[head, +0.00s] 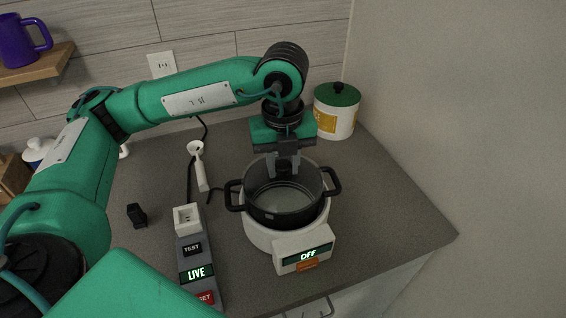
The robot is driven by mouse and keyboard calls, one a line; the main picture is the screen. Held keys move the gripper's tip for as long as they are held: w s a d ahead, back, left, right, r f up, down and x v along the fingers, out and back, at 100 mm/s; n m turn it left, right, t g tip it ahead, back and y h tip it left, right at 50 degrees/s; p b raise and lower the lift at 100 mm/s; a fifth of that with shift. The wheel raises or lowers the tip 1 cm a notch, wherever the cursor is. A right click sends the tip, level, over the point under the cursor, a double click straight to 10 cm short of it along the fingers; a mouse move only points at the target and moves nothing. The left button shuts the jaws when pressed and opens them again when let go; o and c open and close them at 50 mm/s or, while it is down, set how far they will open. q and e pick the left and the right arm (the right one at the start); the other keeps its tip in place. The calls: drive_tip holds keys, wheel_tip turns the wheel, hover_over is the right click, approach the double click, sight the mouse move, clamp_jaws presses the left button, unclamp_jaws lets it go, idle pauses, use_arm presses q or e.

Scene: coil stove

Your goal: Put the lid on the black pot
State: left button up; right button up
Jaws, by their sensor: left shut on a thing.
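The black pot (285,214) stands on a white round stove, with a black handle at its left and another at its right. I cannot tell whether the lid touches the rim. My right gripper is not in view.
The stove's front display (305,255) reads OFF. A grey power strip (192,250) reading LIVE lies to the left, with a white ladle-like thing (198,165) behind it. A green-lidded canister (337,111) stands behind right, near the wall. A small black object (137,215) lies left.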

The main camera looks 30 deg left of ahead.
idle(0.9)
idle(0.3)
use_arm(q)
drive_tip(key=o, duration=1.6)
drive_tip(key=shift+o, duration=0.2)
drive_tip(key=shift+r, duration=0.1)
drive_tip(key=shift+r+p, duration=1.7)
drive_tip(key=shift+r, duration=1.7)
